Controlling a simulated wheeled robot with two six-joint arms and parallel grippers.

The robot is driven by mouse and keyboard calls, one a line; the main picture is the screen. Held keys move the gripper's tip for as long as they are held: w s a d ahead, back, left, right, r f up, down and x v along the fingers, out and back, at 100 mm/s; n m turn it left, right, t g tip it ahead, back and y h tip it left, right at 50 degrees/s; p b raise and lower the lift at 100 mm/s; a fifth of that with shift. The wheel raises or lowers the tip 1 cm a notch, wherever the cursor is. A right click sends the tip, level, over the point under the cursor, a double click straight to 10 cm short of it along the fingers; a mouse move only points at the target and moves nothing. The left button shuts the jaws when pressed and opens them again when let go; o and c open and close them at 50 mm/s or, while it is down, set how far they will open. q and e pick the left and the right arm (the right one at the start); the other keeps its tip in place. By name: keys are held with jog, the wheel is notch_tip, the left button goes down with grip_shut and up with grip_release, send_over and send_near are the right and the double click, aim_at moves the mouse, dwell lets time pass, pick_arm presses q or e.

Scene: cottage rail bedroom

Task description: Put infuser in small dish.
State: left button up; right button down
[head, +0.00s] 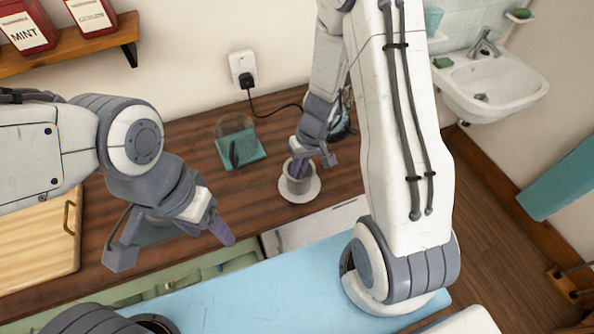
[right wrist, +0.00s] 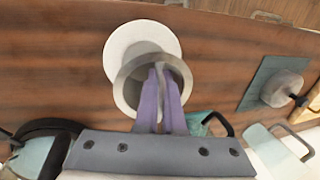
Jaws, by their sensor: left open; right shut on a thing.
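The rest of the infuser is hidden by the fingers and the cup. The grey cup's rim (right wrist: 121,92) and the saucer (right wrist: 125,42) also show there. I cannot tell for certain which thing is the small dish. My left gripper (head: 172,240) is open and empty, above the counter's front edge at left.
A cutting board (head: 35,240) lies at far left. In the right wrist view a grey round thing with a black knob (right wrist: 280,88) sits on a dark mat (right wrist: 252,92).

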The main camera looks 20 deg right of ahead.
jog(key=shift+f, duration=0.15)
jog(key=c, duration=1)
grip_release()
jog(key=v, duration=1.2)
jog(key=s+a+r+n, duration=0.2)
jog(key=s+a+r, duration=0.1)
jog(key=s+a, duration=0.2)
jog(key=s+a+r+n+h, duration=0.1)
jog(key=s+a+r+n, duration=0.1)
jog(key=s+a, duration=0.3)
jog(key=s+a+r+n, duration=0.2)
jog(key=s+a+r, duration=0.2)
jog(key=s, duration=0.4)
jog(key=shift+s+a+r+n+h, duration=0.15)
jog(key=shift+a+r+n+h, duration=0.05)
jog(key=shift+a+n+h, duration=0.2)
jog(key=shift+f, duration=0.35)
